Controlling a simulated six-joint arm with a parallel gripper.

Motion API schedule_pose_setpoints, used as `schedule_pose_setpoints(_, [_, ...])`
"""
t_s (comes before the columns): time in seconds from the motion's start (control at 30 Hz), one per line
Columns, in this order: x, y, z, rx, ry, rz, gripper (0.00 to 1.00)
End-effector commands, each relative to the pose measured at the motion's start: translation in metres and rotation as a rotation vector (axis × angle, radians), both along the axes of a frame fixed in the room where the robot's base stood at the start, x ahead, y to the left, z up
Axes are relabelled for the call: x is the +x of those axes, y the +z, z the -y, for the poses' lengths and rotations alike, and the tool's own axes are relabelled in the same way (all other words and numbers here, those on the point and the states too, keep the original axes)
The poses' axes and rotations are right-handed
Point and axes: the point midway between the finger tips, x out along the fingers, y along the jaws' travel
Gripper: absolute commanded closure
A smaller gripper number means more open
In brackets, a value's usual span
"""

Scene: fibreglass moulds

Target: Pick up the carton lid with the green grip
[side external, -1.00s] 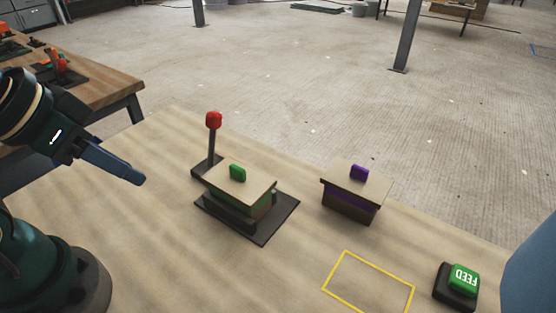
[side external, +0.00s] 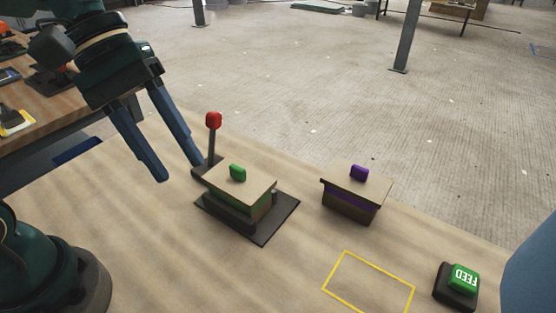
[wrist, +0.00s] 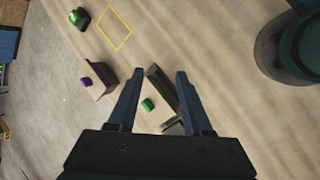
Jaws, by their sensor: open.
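The carton lid with the green grip (side external: 237,173) is a flat tan board on a carton with a green band, standing on a dark base plate (side external: 262,234) beside a red-knobbed lever (side external: 213,121). In the wrist view the green grip (wrist: 147,105) shows between the fingers in the picture. My gripper (side external: 181,172) is open and empty, pointing down to the left of the lid, apart from it. It also shows in the wrist view (wrist: 157,75). The lever is hard to make out in the wrist view.
A second carton (side external: 350,203) with a purple grip (side external: 359,172) stands to the right. A yellow outlined rectangle (side external: 345,251) on the table is empty. A green FEED button (side external: 464,278) sits at the right.

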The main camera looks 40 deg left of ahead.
Motion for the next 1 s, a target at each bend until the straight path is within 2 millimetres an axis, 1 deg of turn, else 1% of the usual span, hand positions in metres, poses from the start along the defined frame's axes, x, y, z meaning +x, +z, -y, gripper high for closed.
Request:
schedule_pose_setpoints(0.03, [0.01,-0.002,0.0,-0.054,0.048,-0.068,0.5])
schedule_pose_setpoints(0.17, [0.036,-0.005,0.0,-0.194,0.164,-0.22,0.5])
schedule_pose_setpoints(0.27, [0.057,-0.011,-0.005,-0.3,0.252,-0.33,0.5])
schedule_pose_setpoints(0.4, [0.085,-0.026,-0.018,-0.444,0.369,-0.47,0.5])
schedule_pose_setpoints(0.53, [0.105,-0.047,-0.035,-0.559,0.466,-0.578,0.5])
schedule_pose_setpoints(0.67, [0.114,-0.071,-0.049,-0.627,0.536,-0.649,0.5])
schedule_pose_setpoints(0.7, [0.114,-0.078,-0.053,-0.637,0.551,-0.667,0.5])
schedule_pose_setpoints(0.8, [0.113,-0.089,-0.058,-0.654,0.576,-0.702,0.5])
schedule_pose_setpoints(0.93, [0.112,-0.095,-0.056,-0.663,0.589,-0.715,0.5])
schedule_pose_setpoints(1.0, [0.112,-0.097,-0.049,-0.662,0.587,-0.713,0.5])
